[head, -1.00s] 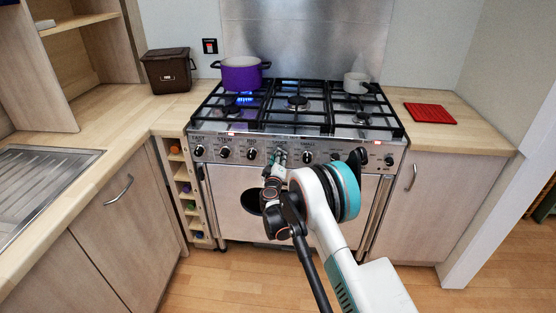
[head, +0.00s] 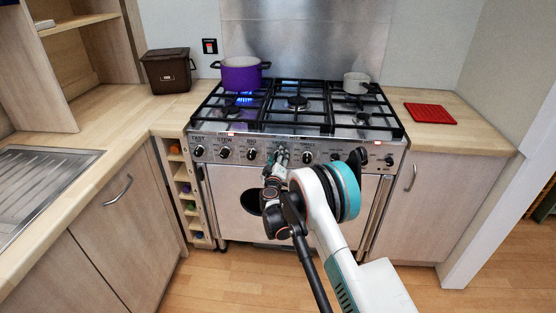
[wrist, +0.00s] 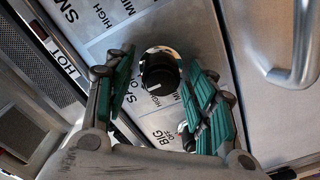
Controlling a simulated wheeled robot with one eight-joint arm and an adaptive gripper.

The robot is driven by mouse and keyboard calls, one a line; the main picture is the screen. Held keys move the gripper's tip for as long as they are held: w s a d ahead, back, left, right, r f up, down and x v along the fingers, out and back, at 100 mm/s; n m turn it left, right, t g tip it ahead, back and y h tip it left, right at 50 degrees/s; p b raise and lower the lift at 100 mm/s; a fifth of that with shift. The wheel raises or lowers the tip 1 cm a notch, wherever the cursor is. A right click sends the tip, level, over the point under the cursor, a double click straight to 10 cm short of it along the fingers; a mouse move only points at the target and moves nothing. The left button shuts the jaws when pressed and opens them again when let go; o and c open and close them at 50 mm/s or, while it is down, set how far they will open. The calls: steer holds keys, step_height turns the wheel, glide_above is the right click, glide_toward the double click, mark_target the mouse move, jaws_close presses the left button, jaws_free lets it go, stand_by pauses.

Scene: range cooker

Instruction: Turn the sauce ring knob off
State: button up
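A row of dark round knobs runs along the steel front panel of the range cooker (head: 335,146). My gripper (head: 279,156) is at the panel, near the middle of the row, and hides the knob there. In the wrist view, my gripper (wrist: 163,100) is open. Its green-padded fingers stand on either side of a dark knob (wrist: 160,72), with gaps showing between them. A label reading BIG is below this knob; the knob's own label is partly hidden and I cannot read it fully.
A purple pot (head: 241,74) stands at the back left of the hob, with blue flame showing near it. A small pale pot (head: 356,83) is at the back right. A red mat (head: 430,113) lies on the right counter. An oven handle (wrist: 285,75) is beside the gripper.

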steer(key=shift+s, duration=0.1)
steer(key=s, duration=1.2)
steer(key=shift+a, duration=0.2)
steer(key=shift+w, duration=0.1)
